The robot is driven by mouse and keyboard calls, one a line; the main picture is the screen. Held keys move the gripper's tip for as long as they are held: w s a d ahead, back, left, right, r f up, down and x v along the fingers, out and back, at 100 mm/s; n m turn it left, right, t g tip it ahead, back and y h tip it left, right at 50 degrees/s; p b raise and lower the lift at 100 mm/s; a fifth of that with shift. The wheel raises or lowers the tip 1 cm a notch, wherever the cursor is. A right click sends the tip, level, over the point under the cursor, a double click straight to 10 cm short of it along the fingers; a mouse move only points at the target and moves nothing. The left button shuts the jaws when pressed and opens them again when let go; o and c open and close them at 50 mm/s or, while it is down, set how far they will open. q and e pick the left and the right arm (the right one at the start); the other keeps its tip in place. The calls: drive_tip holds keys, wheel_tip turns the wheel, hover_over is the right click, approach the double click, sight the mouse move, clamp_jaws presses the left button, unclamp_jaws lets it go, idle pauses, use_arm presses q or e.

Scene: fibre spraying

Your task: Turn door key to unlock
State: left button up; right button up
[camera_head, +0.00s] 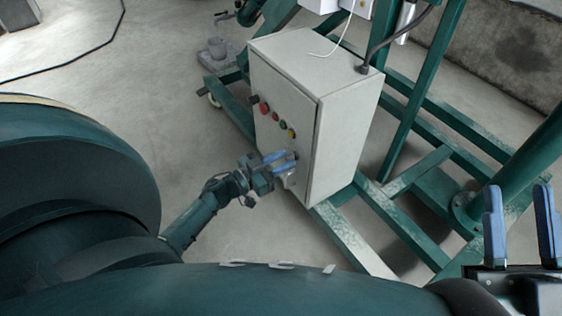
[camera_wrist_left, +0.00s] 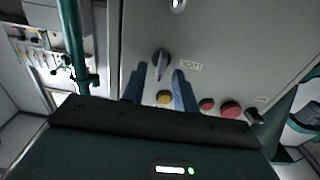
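The grey control cabinet (camera_head: 345,125) stands on the green frame, and its door (camera_wrist_left: 240,45) fills much of the left wrist view. A dark grey turning piece (camera_wrist_left: 160,62), which I cannot surely tell as key or knob, stands out beside a small label (camera_wrist_left: 191,65). A silver lock or handle part (camera_wrist_left: 178,5) is cut off at the top edge. My left gripper (camera_head: 290,158) is at the door's lower part. Its blue fingers are apart, with the turning piece appearing between their tips (camera_wrist_left: 159,70); contact cannot be told. My right gripper (camera_head: 518,188) is open and empty.
A yellow button (camera_wrist_left: 165,97), a red button (camera_wrist_left: 207,104) and a larger red button (camera_wrist_left: 231,110) sit close to the left fingers. Green frame beams (camera_head: 345,238) run below and right of the cabinet. Concrete floor (camera_head: 120,110) is clear to the left.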

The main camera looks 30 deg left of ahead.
use_arm(q)
drive_tip(key=shift+c, duration=0.4)
clamp_jaws()
drive_tip(key=shift+m, duration=0.4)
drive_tip(key=m, duration=0.2)
drive_tip(key=shift+s+d+m, duration=0.1)
drive_tip(key=shift+d+m, duration=0.05)
drive_tip(key=shift+m, duration=0.15)
drive_tip(key=m, duration=0.3)
drive_tip(key=shift+d+f+m, duration=0.1)
drive_tip(key=shift+m, duration=0.2)
drive_tip(key=m, duration=0.5)
drive_tip(key=shift+d+f+b, duration=0.1)
drive_tip(key=shift+f+b, duration=0.05)
drive_tip(key=shift+b, duration=0.2)
drive_tip(key=shift+s+m, duration=0.1)
drive_tip(key=shift+m, duration=0.8)
use_arm(e)
drive_tip(key=shift+s+d+r+n+y, duration=0.1)
drive_tip(key=shift+r+n+y, duration=0.5)
drive_tip(key=shift+r+n, duration=0.15)
use_arm(q)
drive_tip(key=shift+m, duration=0.3)
use_arm(e)
drive_tip(key=shift+r, duration=0.15)
